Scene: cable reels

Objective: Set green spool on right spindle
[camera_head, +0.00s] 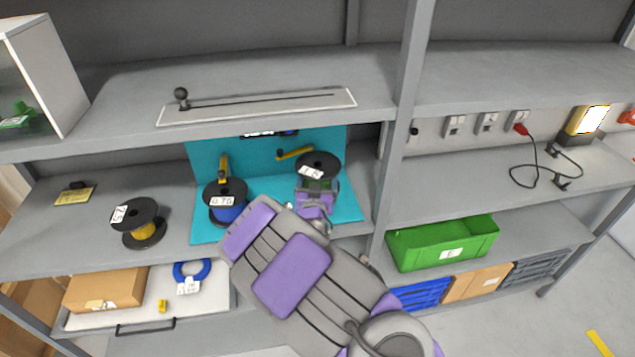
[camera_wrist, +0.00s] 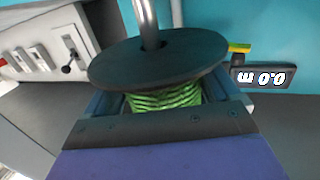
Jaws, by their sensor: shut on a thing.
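The green spool, with black flanges and a white label, shows at the right of the turquoise stand (camera_head: 346,205) in the head view, its black flange (camera_head: 322,159) uppermost. In the wrist view its green winding (camera_wrist: 165,97) sits between the jaws of my gripper (camera_head: 316,192), which is shut on it. A metal rod (camera_wrist: 147,22) meets the flange's centre hole in the wrist view; how far it passes through is hidden. The right spindle is not visible in the head view. A blue spool (camera_head: 228,213) with a label stands at the left of the stand.
Yellow-handled parts (camera_head: 295,153) stand by both spools. A yellow spool (camera_head: 144,232) stands further left on the shelf. A shelf board (camera_head: 120,110) overhangs behind, and an upright post (camera_head: 393,150) rises just right.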

